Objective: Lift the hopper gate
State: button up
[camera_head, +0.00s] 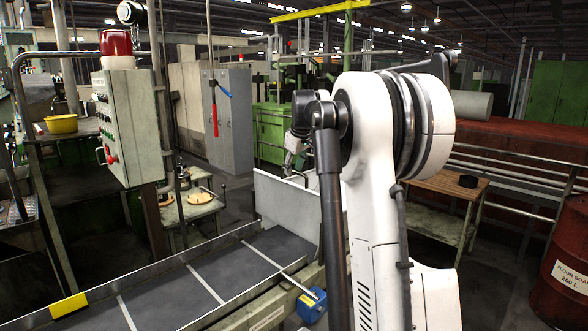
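I cannot pick out the hopper gate for certain. A plain light grey upright panel (286,212) stands at the far end of a dark cleated conveyor (190,298), partly behind my white arm. A rod with a red handle and a blue piece (214,108) hangs from above, left of the middle. My arm fills the centre right of the view.
A control box (128,125) with a red lamp (116,45) stands at the left. A blue motor (312,304) sits beside the conveyor. A wooden table (450,185) and a red drum (566,265) stand at the right. Dark floor shows between the table and drum.

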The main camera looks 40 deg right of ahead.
jog(key=v, duration=1.2)
jog(key=w+d+r+p+v, duration=0.1)
jog(key=p+v, duration=0.5)
jog(key=v, duration=0.7)
jog(key=shift+w+r, duration=0.25)
jog(key=shift+w, duration=0.35)
jog(key=shift+a, duration=0.1)
